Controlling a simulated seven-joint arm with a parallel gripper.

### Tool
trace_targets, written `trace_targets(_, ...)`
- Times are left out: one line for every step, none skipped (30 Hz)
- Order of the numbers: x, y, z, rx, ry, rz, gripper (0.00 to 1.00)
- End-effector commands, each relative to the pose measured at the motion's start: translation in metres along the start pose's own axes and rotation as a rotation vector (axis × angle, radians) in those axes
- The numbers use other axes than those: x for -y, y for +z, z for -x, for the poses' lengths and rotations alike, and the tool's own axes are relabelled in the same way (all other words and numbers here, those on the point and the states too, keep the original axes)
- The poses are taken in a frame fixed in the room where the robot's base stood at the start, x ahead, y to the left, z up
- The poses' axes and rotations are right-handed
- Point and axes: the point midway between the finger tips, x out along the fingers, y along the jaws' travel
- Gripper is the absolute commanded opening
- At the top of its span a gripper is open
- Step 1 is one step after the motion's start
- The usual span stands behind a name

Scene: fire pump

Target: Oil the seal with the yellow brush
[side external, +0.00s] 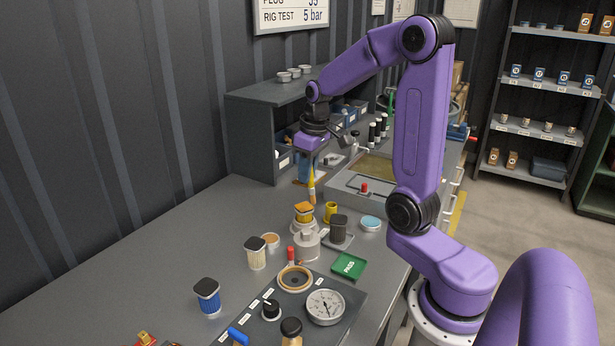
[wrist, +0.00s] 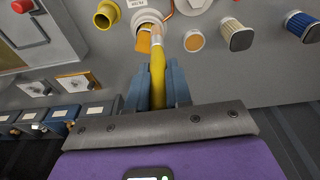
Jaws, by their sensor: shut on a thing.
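My gripper (side external: 312,168) is shut on the yellow brush (side external: 312,184) and holds it upright, bristles down. In the wrist view the brush (wrist: 158,75) sits between my blue fingers (wrist: 157,88), its pale bristle end over the light-grey housing (wrist: 152,17). An orange-topped part (side external: 303,207) sits in that housing, close below the brush. I cannot tell whether the bristles touch it. The seal is not clearly distinguishable; the orange surface in the housing (wrist: 143,40) is partly covered by the brush.
A yellow cup (side external: 331,211) and a dark cylinder (side external: 339,229) stand right of the housing. A cream filter (side external: 256,252), an orange-topped disc (side external: 270,240) and a blue filter (side external: 207,296) stand front left. A gauge panel (side external: 325,306) and green tray (side external: 348,265) lie in front. The bench's left is clear.

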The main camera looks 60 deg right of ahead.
Motion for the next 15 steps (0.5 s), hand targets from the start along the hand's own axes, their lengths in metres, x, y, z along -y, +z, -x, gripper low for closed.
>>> trace_targets(0.000, 0.000, 0.001, -0.001, 0.001, 0.000, 0.00)
trace_targets(0.000, 0.000, 0.001, -0.001, 0.001, 0.000, 0.00)
trace_targets(0.000, 0.000, 0.001, -0.001, 0.000, 0.000, 0.00)
trace_targets(0.000, 0.000, 0.001, 0.000, 0.000, 0.000, 0.00)
trace_targets(0.000, 0.000, 0.001, 0.000, 0.000, 0.000, 0.00)
trace_targets(0.000, 0.000, 0.001, 0.000, 0.000, 0.000, 0.00)
trace_targets(0.000, 0.000, 0.001, 0.000, 0.000, 0.000, 0.00)
trace_targets(0.000, 0.000, 0.001, 0.000, 0.000, 0.000, 0.00)
trace_targets(0.000, 0.000, 0.002, -0.001, 0.000, 0.000, 0.00)
trace_targets(0.000, -0.001, 0.003, -0.001, 0.001, 0.000, 0.00)
trace_targets(0.000, -0.001, 0.004, -0.002, 0.001, 0.000, 0.00)
trace_targets(0.000, -0.002, 0.007, -0.002, 0.001, 0.000, 0.00)
trace_targets(0.000, -0.002, 0.009, -0.002, 0.001, 0.000, 0.00)
trace_targets(0.000, -0.003, 0.011, -0.003, 0.001, 0.000, 0.00)
trace_targets(0.000, -0.003, 0.015, -0.002, 0.001, 0.000, 0.00)
